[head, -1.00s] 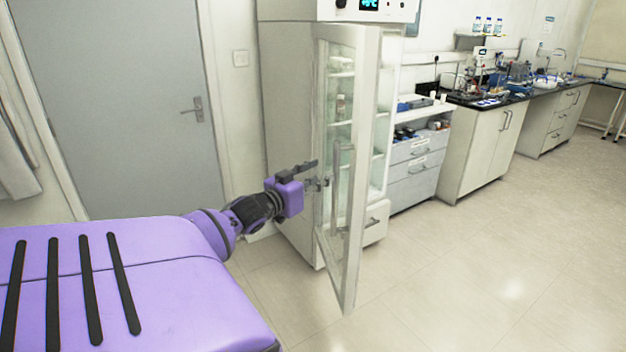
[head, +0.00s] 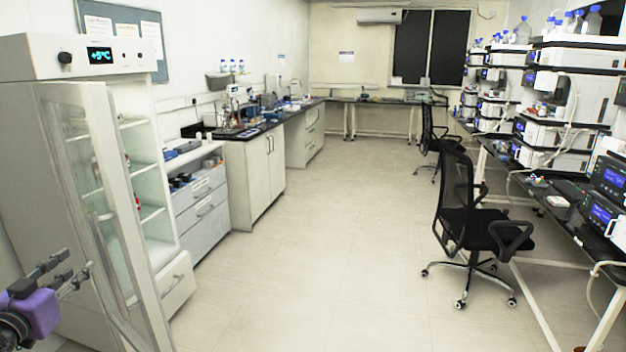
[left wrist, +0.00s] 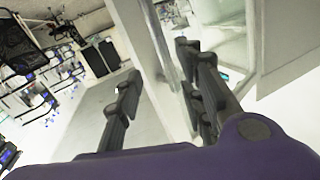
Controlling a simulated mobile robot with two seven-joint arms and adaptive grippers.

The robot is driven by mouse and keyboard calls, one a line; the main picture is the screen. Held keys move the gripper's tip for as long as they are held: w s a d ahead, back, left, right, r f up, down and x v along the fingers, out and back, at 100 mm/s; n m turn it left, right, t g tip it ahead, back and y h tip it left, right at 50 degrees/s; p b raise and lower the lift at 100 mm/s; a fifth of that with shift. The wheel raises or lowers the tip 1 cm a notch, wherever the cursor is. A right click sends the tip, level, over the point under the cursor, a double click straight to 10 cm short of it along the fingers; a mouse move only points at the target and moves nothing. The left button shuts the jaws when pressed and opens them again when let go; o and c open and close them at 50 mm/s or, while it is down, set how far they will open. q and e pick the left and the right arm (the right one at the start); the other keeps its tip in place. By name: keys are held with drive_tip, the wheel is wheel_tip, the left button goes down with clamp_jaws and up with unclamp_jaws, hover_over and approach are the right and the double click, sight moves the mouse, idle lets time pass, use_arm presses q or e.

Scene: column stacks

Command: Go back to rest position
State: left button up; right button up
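My left gripper (head: 72,277) is at the lower left of the head view, its purple body partly cut off by the frame edge. Its dark fingers point right, beside the open glass door (head: 142,298) of the fridge. In the left wrist view the fingers of my left gripper (left wrist: 162,95) are spread apart. Nothing is clearly held between them, and the pale door edge (left wrist: 140,50) shows beyond the gap. Whether a finger touches the door, I cannot tell. My right gripper is in neither view.
The white fridge (head: 28,72) stands at the left with its door ajar. A drawer cabinet (head: 203,203) and bench (head: 257,170) continue beyond it. A black office chair (head: 470,210) stands at the right before a bench of instruments (head: 555,130). The middle floor (head: 330,240) is clear.

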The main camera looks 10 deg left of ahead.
use_arm(q)
drive_tip(key=s+d+f+m+g+h, duration=0.1)
drive_tip(key=s+d+f+g, duration=0.1)
drive_tip(key=s+d+f, duration=0.55)
drive_tip(key=s+d+f+m+g+p, duration=0.1)
drive_tip(key=s+d+f+g, duration=0.3)
drive_tip(key=f, duration=0.7)
drive_tip(key=s+d+f+m+h, duration=0.1)
drive_tip(key=s+d+f, duration=0.3)
drive_tip(key=d+f, duration=0.5)
drive_tip(key=s+d+f+n+g+h+p, duration=0.1)
drive_tip(key=s+d+f, duration=0.3)
drive_tip(key=s+d, duration=0.4)
drive_tip(key=s+d+f+g+h, duration=0.1)
drive_tip(key=s+d+f, duration=0.3)
drive_tip(key=s+d, duration=0.4)
drive_tip(key=d, duration=0.6)
drive_tip(key=shift+d+f+n+g+p, duration=0.15)
drive_tip(key=shift+f+n+g+p, duration=0.15)
drive_tip(key=shift+f+n+p, duration=0.1)
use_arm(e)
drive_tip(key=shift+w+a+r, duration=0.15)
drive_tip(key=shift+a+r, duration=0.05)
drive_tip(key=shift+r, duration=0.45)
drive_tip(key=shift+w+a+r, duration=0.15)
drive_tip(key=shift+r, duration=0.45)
